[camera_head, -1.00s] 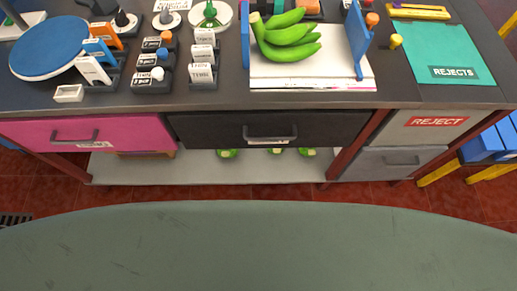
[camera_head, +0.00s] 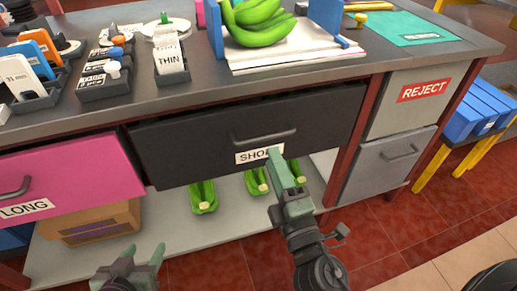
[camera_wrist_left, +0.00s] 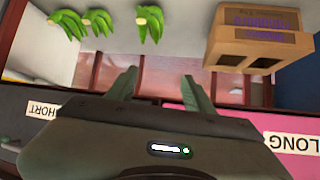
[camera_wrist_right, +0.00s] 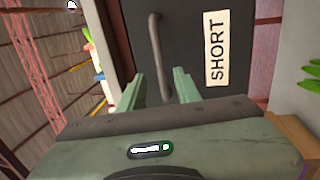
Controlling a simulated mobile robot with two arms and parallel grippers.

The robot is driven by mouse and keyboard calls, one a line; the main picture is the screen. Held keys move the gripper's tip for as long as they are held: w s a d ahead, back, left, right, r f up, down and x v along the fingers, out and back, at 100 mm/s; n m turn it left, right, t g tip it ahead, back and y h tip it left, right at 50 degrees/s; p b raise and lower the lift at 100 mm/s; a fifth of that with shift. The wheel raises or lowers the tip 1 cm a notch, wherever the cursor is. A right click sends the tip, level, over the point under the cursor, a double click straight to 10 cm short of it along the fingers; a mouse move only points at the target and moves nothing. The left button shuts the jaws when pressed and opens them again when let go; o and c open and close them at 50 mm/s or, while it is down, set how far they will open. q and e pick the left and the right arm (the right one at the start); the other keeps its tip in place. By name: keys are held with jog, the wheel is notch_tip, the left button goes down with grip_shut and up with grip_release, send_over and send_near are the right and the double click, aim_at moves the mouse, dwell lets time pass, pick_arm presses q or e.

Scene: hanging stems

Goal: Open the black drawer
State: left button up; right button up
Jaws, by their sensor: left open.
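The black drawer (camera_head: 190,145) sits under the worktop, with a dark grey bar handle (camera_head: 265,138) and a white SHORT label (camera_head: 246,157) partly hidden by my right gripper. It looks shut. My right gripper (camera_head: 277,160) is just in front of and below the handle. In the right wrist view its fingers (camera_wrist_right: 160,88) are apart and empty, with the handle (camera_wrist_right: 155,50) lined up between them; I cannot tell whether the tips reach around it. My left gripper (camera_head: 141,256) is low at the front left, open and empty, and its parted fingers (camera_wrist_left: 160,85) show in the left wrist view.
A pink LONG drawer (camera_head: 70,180) is at the left, a grey REJECT cabinet (camera_head: 395,105) at the right. A lower shelf (camera_head: 225,203) holds green bananas and a cardboard box (camera_head: 95,222). Bananas (camera_head: 255,25) lie on the worktop.

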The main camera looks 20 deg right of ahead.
aim_at(264, 137)
jog(key=w+p, duration=0.1)
jog(key=w+r, duration=0.1)
jog(key=w, duration=0.1)
jog(key=shift+p, duration=0.4)
jog(key=w, duration=0.2)
jog(key=w+p, duration=0.1)
jog(key=shift+w+r, duration=0.15)
jog(key=shift+r, duration=0.1)
pick_arm(q)
jog(key=s+a+f+g+y, duration=0.1)
jog(key=s+a+f+g, duration=0.1)
jog(key=s, duration=0.4)
jog(key=s+a+f+g, duration=0.2)
jog(key=s+f+g, duration=0.1)
jog(key=s+g, duration=0.2)
jog(key=shift+s+y, duration=0.4)
jog(key=shift+s, duration=0.15)
pick_arm(e)
jog(key=shift+w, duration=0.65)
jog(key=shift+a, duration=0.1)
grip_shut()
